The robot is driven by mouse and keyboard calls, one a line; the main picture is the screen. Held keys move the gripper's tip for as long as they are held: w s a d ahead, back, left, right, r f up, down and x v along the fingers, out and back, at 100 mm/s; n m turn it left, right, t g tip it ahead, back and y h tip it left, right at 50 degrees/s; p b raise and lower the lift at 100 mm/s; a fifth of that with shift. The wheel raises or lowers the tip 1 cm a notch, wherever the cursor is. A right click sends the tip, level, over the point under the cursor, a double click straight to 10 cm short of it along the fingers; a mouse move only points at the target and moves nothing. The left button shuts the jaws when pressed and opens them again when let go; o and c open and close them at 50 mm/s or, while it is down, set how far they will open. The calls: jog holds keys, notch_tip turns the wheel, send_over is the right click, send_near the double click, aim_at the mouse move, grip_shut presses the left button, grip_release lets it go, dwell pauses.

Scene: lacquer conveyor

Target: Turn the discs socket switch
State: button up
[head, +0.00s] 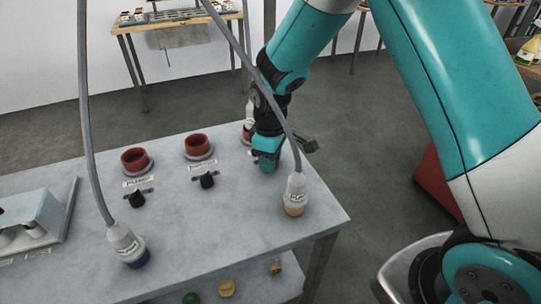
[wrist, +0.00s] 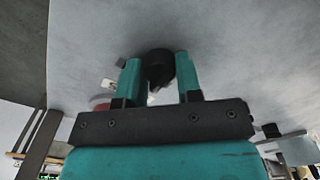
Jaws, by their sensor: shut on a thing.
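My gripper (head: 268,160) points down at the table top, near its far right edge in the head view. In the wrist view its two teal fingers close around a black switch knob (wrist: 158,66). In the head view my gripper hides this knob and its label. A red socket (head: 247,133) with a whitish plug in it shows partly behind my gripper.
Two empty red sockets (head: 136,160) (head: 199,146) have black switches (head: 137,199) (head: 207,180) before them. A blue-ended plug (head: 128,244) and a yellow-ended plug (head: 295,194) stand with grey cables rising. A pale box (head: 28,222) is at left.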

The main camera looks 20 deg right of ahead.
jog(key=m+p, duration=0.1)
jog(key=m, duration=0.3)
jog(key=shift+r, duration=0.15)
jog(key=shift+m+p, duration=0.35)
jog(key=shift+m, duration=1.75)
jog(key=o, duration=0.9)
jog(key=shift+o, duration=0.2)
notch_tip(320, 180, up, 17)
jog(key=shift+r, duration=0.15)
